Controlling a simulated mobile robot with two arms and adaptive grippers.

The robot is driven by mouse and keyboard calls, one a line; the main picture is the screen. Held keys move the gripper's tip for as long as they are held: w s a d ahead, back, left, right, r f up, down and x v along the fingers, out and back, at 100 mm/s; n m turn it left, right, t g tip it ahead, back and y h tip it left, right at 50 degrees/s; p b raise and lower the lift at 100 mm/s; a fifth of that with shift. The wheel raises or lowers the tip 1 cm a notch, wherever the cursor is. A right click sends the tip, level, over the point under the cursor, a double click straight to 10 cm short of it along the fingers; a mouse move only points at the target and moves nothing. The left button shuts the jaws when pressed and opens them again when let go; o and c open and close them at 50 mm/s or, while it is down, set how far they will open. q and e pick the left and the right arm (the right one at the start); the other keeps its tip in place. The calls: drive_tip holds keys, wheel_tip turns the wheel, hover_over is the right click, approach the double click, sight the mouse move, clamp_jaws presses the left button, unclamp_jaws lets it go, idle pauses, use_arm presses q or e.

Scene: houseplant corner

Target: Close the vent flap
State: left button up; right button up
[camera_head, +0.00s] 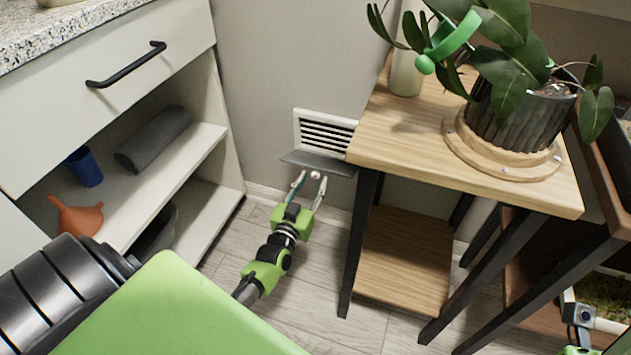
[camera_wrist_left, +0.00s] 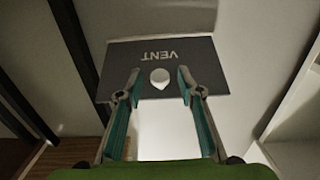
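The vent (camera_head: 325,131) is a white slatted frame low on the wall in the head view. Its grey flap (camera_head: 318,163) sticks out from the vent's lower edge, and the slats are uncovered. In the left wrist view the flap (camera_wrist_left: 215,52) carries the word VENT upside down and a small pale knob (camera_wrist_left: 160,77). The knob (camera_head: 315,174) also shows under the flap in the head view. My left gripper (camera_head: 307,179) is open just below the flap. In the wrist view its fingertips (camera_wrist_left: 159,80) are on either side of the knob, with gaps visible.
A wooden plant table (camera_head: 420,141) with dark legs stands close right of the vent, bearing a potted plant (camera_head: 520,112). A cabinet with open shelves (camera_head: 180,160) stands on the left. Grey plank floor (camera_head: 225,268) lies clear between them.

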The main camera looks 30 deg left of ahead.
use_arm(q)
drive_tip(key=shift+b+x, duration=0.35)
drive_tip(key=shift+x, duration=1.1)
clamp_jaws()
